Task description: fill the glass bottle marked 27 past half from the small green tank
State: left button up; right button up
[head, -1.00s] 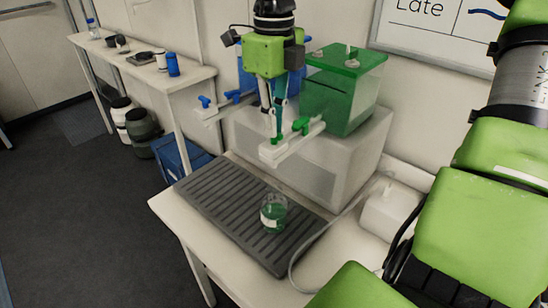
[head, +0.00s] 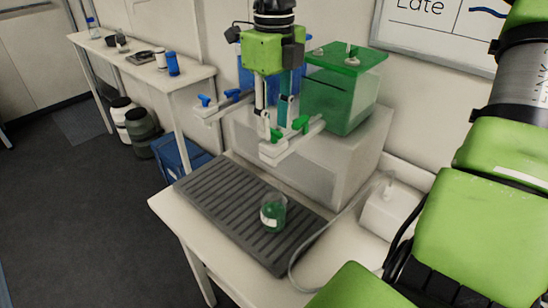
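The small green tank (head: 338,100) stands on a pale block at the back of the bench. A pale spout with green tap parts (head: 302,124) runs forward below it. A glass bottle (head: 273,212) stands upright on the dark grated tray, roughly below the spout's front end. It holds green liquid; the exact level is hard to read. Its white label is too small to read. My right gripper (head: 272,121) points down at the spout's front, its fingers spread apart around or just behind the front green tap part (head: 276,134), with nothing held. My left gripper is out of view.
A blue tank (head: 246,78) with a blue-handled spout (head: 205,100) is beside the green one, partly hidden. The grated tray (head: 215,190) is otherwise bare. A white box (head: 390,212) with a cable stands right. A side bench (head: 190,78) holds small containers.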

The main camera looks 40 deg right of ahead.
notch_tip(320, 180, up, 9)
jog(key=p, duration=0.7)
dwell(0.6)
